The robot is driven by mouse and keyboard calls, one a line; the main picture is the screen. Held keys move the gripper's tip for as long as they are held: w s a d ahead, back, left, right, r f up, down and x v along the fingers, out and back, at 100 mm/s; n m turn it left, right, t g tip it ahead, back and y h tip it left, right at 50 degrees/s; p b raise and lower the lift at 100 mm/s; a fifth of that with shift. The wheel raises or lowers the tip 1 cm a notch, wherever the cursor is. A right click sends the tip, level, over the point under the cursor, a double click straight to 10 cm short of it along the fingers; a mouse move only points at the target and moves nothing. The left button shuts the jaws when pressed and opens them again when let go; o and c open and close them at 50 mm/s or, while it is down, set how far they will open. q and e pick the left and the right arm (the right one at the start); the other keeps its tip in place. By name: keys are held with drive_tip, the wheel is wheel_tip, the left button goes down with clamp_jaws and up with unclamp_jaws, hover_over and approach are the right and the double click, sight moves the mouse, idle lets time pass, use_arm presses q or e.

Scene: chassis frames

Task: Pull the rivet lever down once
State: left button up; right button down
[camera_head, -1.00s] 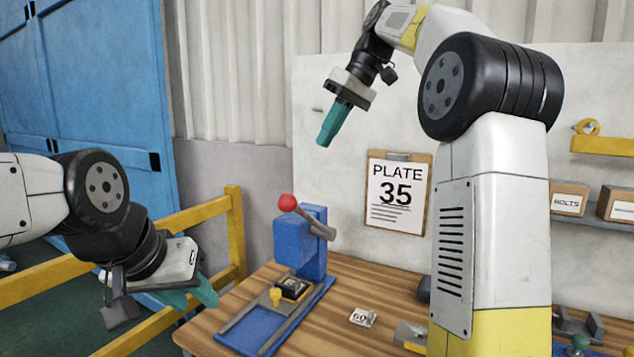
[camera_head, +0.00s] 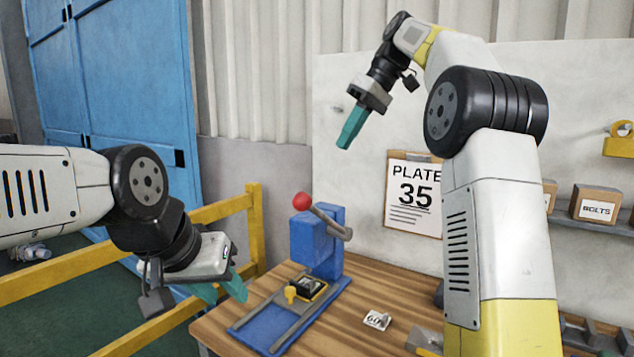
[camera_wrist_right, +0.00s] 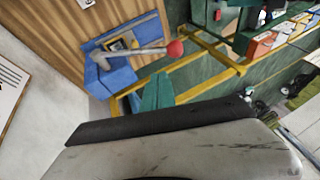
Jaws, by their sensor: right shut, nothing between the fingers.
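The rivet lever is a grey rod (camera_head: 326,219) with a red ball knob (camera_head: 302,201) on a blue press (camera_head: 316,243). The rod slopes up to the left, with the knob raised. A dark part (camera_head: 311,286) sits on the press base beside a yellow knob (camera_head: 290,292). My right gripper (camera_head: 346,142) is shut and empty, above and right of the red ball, apart from it. The right wrist view shows its teal fingers (camera_wrist_right: 157,92) below the red ball (camera_wrist_right: 176,48) in the picture. My left gripper (camera_head: 226,291) looks open and empty, left of the press.
The press stands on a wooden table (camera_head: 385,290) with a small numbered tag (camera_head: 376,320). A yellow rail (camera_head: 254,230) runs behind the left arm. A clipboard reading PLATE 35 (camera_head: 412,205) hangs on the wall. My right arm hides part of the table's right side.

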drive_tip(key=s+a+x, duration=0.1)
drive_tip(key=s+x, duration=0.1)
drive_tip(key=x, duration=0.9)
drive_tip(key=shift+s, duration=0.2)
drive_tip(key=shift+a, duration=0.15)
